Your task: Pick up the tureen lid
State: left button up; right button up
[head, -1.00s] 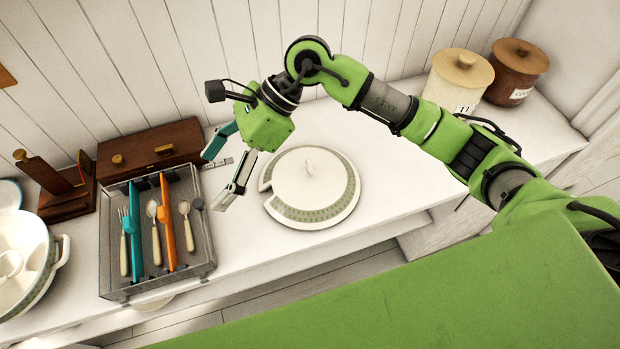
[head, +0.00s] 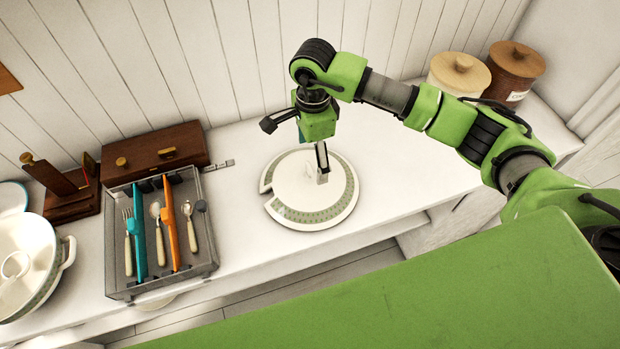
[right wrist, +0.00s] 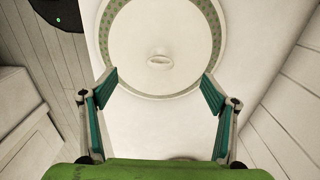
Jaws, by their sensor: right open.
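The tureen lid (head: 290,202) is a round white lid with a patterned green-grey rim and a small knob in the middle. It lies on the white counter, with a notch in its rim at the left. In the right wrist view the lid (right wrist: 130,40) fills the top middle, and its knob (right wrist: 160,61) shows clearly. My right gripper (head: 322,178) points down over the lid close to the knob. In the right wrist view its fingers (right wrist: 158,80) are spread wide with nothing between them. My left gripper is not in view.
A grey cutlery tray (head: 122,285) stands left of the lid, with a brown wooden box (head: 155,153) behind it. A white tureen (head: 45,270) is at the far left. Two canisters (head: 459,72) stand at the back right. The counter right of the lid is clear.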

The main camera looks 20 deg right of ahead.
aim_at(311, 170)
jog(key=shift+a+f, duration=0.1)
jog(key=shift+f, duration=0.2)
jog(key=f+p, duration=0.2)
jog(key=f, duration=0.2)
jog(key=shift+a+f+p, duration=0.15)
jog(key=shift+a+p, duration=0.05)
jog(key=shift+p, duration=0.1)
jog(key=shift+f, duration=0.3)
jog(key=shift+s, duration=0.2)
grip_shut()
